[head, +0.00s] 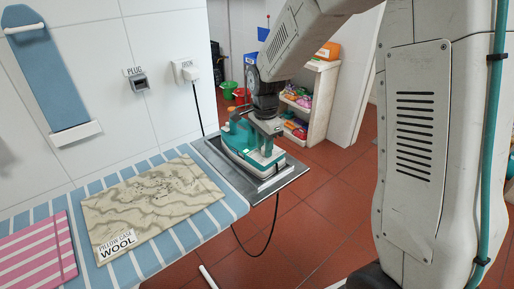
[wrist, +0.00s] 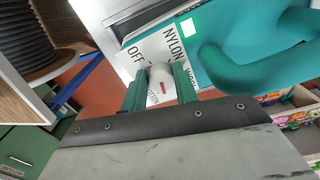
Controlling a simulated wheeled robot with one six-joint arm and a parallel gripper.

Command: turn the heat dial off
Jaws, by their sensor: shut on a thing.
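The teal iron (head: 246,150) rests on the metal plate at the end of the ironing board; its teal body also fills the upper right of the wrist view (wrist: 270,55). The white heat dial (wrist: 161,84) sits on the iron's white label panel, with OFF and NYLON printed beyond it and other words partly hidden. A small red mark shows on the dial; I cannot tell which word it points to. My gripper (wrist: 160,88) has its green fingers closed on both sides of the dial. In the head view my gripper (head: 266,125) is over the iron and hides the dial.
A folded pillow case (head: 150,203) labelled WOOL lies on the striped ironing board (head: 221,212). The iron's metal rest (head: 292,172) is beside it. A black cord hangs below. Wall sockets (head: 139,84) are at the left, and a shelf (head: 324,85) stands behind.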

